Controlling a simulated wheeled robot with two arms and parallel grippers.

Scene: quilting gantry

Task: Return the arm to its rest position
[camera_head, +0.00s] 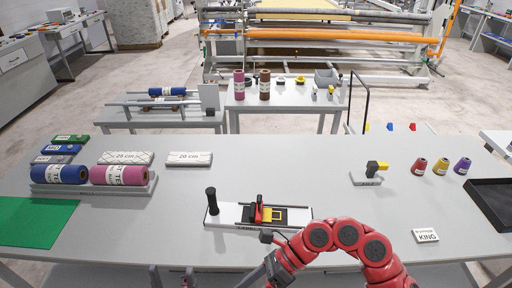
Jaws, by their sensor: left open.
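My left gripper (172,275) shows only as two dark fingertips at the bottom edge, left of centre. The fingers are apart with nothing seen between them, just at the front edge of the grey table (330,190). The rest of that arm is out of the picture. A red arm of mine (348,236) arches over the table's front edge at right of centre.
A black-and-white device (228,215) with a red clamp stands near the front edge. Blue (60,174) and pink rolls (120,175) lie at left. Spools (441,167), a black tray (497,203) and a KING card (426,236) are at right. The table's middle is clear.

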